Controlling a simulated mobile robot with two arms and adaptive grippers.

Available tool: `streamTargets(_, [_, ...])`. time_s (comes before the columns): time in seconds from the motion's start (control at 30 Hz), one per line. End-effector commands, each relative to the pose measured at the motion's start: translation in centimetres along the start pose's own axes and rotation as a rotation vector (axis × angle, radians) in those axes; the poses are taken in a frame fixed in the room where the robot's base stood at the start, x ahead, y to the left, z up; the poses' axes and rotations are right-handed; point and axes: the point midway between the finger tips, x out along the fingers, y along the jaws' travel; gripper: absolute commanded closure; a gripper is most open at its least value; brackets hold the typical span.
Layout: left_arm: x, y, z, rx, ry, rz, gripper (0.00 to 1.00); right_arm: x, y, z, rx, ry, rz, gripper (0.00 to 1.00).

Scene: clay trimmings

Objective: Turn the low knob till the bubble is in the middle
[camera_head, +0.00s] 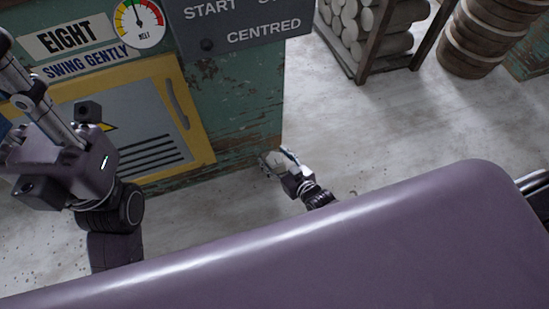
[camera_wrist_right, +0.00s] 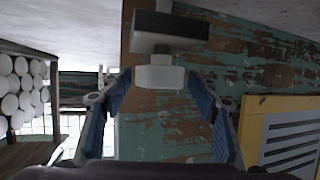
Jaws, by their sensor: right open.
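A pale block with a dark bar behind it (camera_wrist_right: 160,76), possibly the low knob, stands out against the green machine (camera_head: 255,125) in the right wrist view. My right gripper (camera_head: 276,160) is beside the machine's right edge, low down. Its two blue-padded fingers are open, one on each side of the pale block; I cannot tell whether they touch it. In the head view the gripper hides most of that spot. No bubble or level vial shows. My left arm stands at the left, but its fingers are not in view.
A rack of pale rolls (camera_head: 362,60) and a banded barrel (camera_head: 485,38) stand behind. The floor between is clear.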

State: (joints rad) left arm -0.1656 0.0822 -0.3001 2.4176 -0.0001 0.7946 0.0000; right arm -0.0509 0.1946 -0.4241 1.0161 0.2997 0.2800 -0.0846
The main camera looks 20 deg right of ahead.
Motion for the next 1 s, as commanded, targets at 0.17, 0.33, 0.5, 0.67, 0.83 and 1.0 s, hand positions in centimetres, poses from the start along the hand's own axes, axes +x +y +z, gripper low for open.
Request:
streamTargets(0.17, [0.03,0.0,-0.02,0.0,0.0,0.0,0.71,-0.02,-0.01,-0.05,0.0,0.001,0.0,0.51])
streamTargets(0.33, [0.03,0.01,-0.03,0.0,0.0,0.0,0.71,-0.02,-0.01,-0.05,0.0,0.001,0.0,0.7])
streamTargets(0.5, [0.02,0.01,-0.03,-0.001,0.001,-0.001,0.71,-0.03,-0.01,-0.05,0.0,0.001,0.0,0.87])
streamTargets(0.67, [-0.11,0.01,0.0,-0.001,0.0,-0.001,0.71,-0.01,0.01,-0.02,-0.005,0.002,-0.009,0.87])
streamTargets(0.83, [-0.5,0.04,0.32,0.0,-0.008,0.001,0.71,0.02,0.18,0.1,-0.027,0.001,-0.051,0.87])
streamTargets(1.0, [0.42,0.13,-0.11,0.007,0.043,0.017,0.71,0.1,0.32,0.18,-0.068,0.002,-0.139,0.87])
